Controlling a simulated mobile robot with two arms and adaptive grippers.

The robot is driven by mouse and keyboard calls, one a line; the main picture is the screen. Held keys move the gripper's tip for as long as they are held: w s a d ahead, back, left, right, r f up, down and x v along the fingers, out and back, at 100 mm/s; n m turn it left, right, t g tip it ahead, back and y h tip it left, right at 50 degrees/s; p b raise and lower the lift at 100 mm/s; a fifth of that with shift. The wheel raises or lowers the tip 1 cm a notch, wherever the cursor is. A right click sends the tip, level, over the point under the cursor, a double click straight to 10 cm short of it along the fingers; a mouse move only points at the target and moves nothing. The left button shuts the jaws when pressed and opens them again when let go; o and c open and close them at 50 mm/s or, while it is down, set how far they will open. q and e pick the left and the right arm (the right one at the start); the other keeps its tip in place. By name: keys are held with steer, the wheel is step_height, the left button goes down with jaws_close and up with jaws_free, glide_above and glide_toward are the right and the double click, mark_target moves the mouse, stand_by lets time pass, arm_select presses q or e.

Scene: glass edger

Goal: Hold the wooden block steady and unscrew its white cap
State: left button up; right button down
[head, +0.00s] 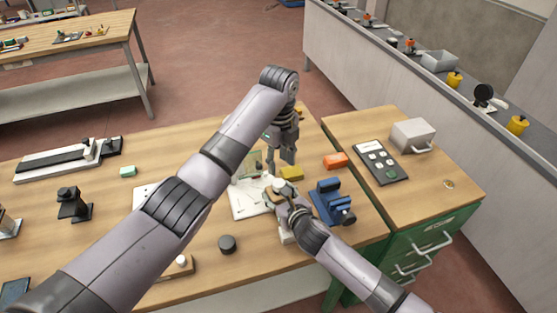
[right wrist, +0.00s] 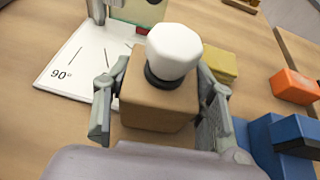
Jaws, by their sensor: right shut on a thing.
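The wooden block (right wrist: 155,105) stands between the two fingers of my right gripper (right wrist: 158,118), which is shut on its sides in the right wrist view. The white cap (right wrist: 173,50) sits on top of the block, above a black collar (right wrist: 162,78). In the head view the white cap (head: 279,184) shows just beyond my right gripper (head: 281,198), which hides most of the block. My left gripper (head: 280,160) points down above the table, just behind the cap and apart from it. Its fingers look spread with nothing between them.
A white sheet with angle marks (right wrist: 75,55) lies left of the block. A yellow block (head: 291,173), an orange block (head: 336,161) and a blue vise (head: 330,203) are close on the right. A black round knob (head: 227,244) lies front left.

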mark_target(278, 183)
arm_select(q)
steer(key=m, duration=0.5)
steer(key=shift+s+a+m, duration=0.15)
steer(key=shift+s+m, duration=0.05)
steer(key=shift+m, duration=0.2)
steer(key=shift+f, duration=3.95)
steer(key=shift+c, duration=0.3)
